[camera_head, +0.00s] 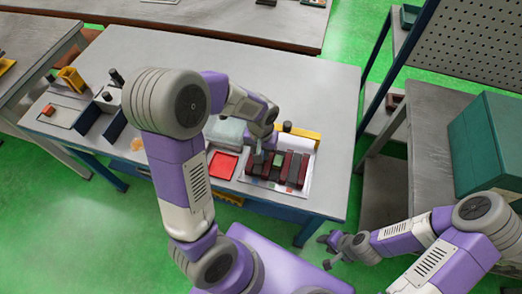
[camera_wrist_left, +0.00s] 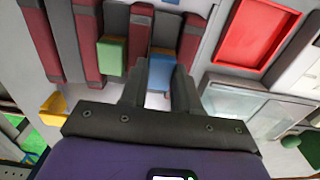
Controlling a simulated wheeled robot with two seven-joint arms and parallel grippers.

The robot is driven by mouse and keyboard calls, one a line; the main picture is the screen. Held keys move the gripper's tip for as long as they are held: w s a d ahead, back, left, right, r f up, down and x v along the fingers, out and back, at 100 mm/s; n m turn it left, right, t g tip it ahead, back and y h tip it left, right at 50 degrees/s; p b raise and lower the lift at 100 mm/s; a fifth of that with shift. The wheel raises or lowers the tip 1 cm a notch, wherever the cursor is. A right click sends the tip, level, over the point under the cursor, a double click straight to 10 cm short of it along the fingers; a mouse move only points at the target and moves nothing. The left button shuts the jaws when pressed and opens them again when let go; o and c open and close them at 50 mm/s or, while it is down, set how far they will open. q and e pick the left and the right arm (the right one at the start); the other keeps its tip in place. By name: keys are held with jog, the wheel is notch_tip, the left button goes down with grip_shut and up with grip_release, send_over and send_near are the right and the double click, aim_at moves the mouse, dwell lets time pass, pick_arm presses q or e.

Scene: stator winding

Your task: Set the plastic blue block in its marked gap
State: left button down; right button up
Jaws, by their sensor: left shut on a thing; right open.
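The blue block (camera_wrist_left: 161,72) is between the fingers of my left gripper (camera_wrist_left: 158,92), which is shut on it. The block lies over or in a gap between dark red bars (camera_wrist_left: 138,35) of the holder; I cannot tell whether it touches the bottom. A green block (camera_wrist_left: 112,53) sits in the neighbouring gap. In the head view my left gripper (camera_head: 263,150) is over the holder (camera_head: 290,183) and hides the blue block. My right gripper (camera_head: 330,243) is open and empty, off the table at the lower right.
A red tray (camera_head: 222,165) lies left of the holder. A yellow part (camera_head: 305,136) and a black post stand behind it. Dark blue plates and a yellow bin (camera_head: 71,79) are at the table's left. The table's back right (camera_head: 320,90) is clear.

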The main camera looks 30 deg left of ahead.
pick_arm(q)
jog(key=c, duration=0.7)
grip_release()
jog(key=shift+c, duration=0.2)
jog(key=shift+o, duration=0.3)
jog(key=shift+o, duration=1)
jog(key=shift+r, duration=0.15)
jog(key=shift+r+p, duration=2.9)
jog(key=shift+r, duration=0.55)
jog(key=shift+f, duration=0.1)
